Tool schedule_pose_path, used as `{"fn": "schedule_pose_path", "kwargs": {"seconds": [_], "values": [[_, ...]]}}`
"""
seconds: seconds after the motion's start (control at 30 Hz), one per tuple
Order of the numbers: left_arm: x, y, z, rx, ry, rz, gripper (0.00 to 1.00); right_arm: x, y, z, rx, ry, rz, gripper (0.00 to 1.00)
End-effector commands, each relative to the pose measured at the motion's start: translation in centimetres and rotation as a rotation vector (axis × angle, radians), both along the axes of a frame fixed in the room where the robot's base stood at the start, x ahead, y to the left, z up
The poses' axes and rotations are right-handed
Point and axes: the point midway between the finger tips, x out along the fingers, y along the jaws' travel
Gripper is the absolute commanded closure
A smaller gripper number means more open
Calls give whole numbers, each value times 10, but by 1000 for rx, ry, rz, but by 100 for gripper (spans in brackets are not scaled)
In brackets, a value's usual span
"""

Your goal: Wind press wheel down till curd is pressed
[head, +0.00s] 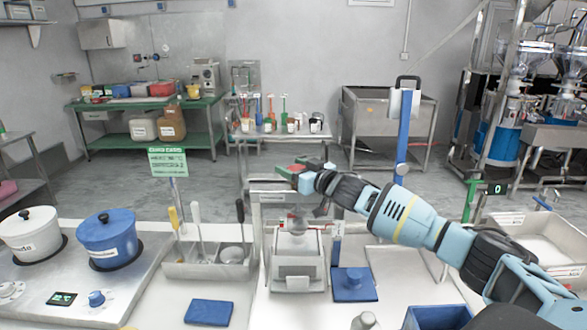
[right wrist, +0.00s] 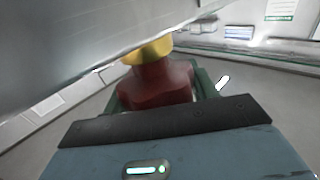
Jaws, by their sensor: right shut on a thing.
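The press (head: 298,262) stands on the bench in the middle of the head view, a pale box-like body under a metal frame. Red and green parts of the press wheel (head: 287,171) show above it. My right gripper (head: 301,180) reaches in from the right at the top of the press, shut on the wheel's handle. In the right wrist view a dark red grip (right wrist: 155,85) with a yellow collar and a green part behind it sits close against my gripper (right wrist: 165,115). I cannot make out the curd inside the press. My left gripper is out of view.
Left of the press are a utensil caddy (head: 205,268), a blue pot (head: 106,240) and a white pot (head: 30,236). A blue pad (head: 209,312) lies in front, a blue block (head: 354,283) to the right. A blue post (head: 403,135) stands behind my right arm.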

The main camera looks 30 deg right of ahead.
Motion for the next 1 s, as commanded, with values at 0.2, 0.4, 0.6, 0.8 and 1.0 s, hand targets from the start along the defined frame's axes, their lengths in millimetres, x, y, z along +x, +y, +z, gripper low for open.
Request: {"fn": "schedule_pose_path", "kwargs": {"seconds": [0.2, 0.4, 0.6, 0.8, 1.0], "values": [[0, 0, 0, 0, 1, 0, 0, 0, 0, -2, 5, 1, -66, 65], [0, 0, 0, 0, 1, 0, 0, 0, -1, -2, 8, 2, -159, 65], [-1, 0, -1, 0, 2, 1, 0, 0, -3, -2, 8, 2, -266, 65], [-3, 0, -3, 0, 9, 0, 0, 0, -5, -3, 9, 4, -396, 65], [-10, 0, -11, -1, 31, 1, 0, 0, -8, -6, 11, 9, -557, 65]]}}
